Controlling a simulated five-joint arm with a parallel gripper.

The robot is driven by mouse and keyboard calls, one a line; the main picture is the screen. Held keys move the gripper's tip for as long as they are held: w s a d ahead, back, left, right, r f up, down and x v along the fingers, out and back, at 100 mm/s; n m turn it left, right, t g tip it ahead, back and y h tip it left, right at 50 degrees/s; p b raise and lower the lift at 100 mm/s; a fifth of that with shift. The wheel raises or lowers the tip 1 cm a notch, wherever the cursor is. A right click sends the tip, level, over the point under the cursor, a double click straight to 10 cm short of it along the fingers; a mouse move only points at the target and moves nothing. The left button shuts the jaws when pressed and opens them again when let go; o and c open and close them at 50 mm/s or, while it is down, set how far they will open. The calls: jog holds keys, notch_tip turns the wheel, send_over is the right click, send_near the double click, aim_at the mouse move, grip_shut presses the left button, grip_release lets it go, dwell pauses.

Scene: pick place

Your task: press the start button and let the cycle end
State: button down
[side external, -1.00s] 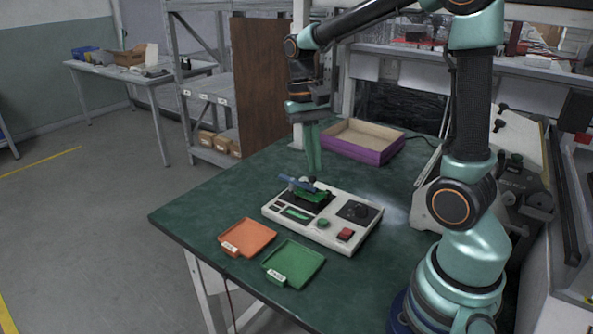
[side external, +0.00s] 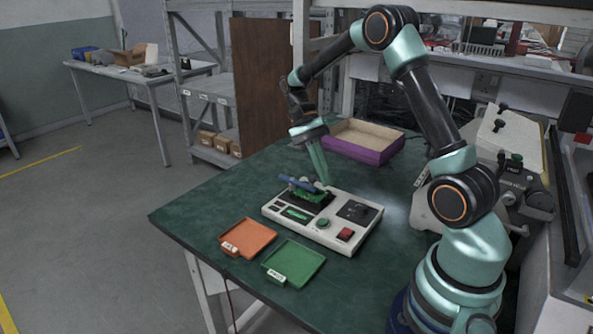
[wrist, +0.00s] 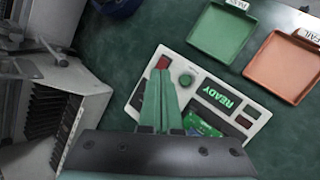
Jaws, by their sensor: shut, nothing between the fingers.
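My gripper (side external: 325,183) is shut and empty, pointing down above the box.
A green tray labelled PASS (side external: 300,259) and an orange tray labelled FAIL (side external: 247,234) lie in front of the box. A purple-sided open bin (side external: 361,151) stands behind it. A grey machine (side external: 500,165) is at the right. Table left of the box is clear.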

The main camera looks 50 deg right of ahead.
aim_at(322, 218)
jog(key=shift+f, duration=0.1)
jog(key=shift+f, duration=4.3)
jog(key=shift+f, duration=0.1)
jog(key=shift+f, duration=0.3)
jog(key=shift+f, duration=0.4)
jog(key=shift+r, duration=0.85)
jog(key=shift+r, duration=2.5)
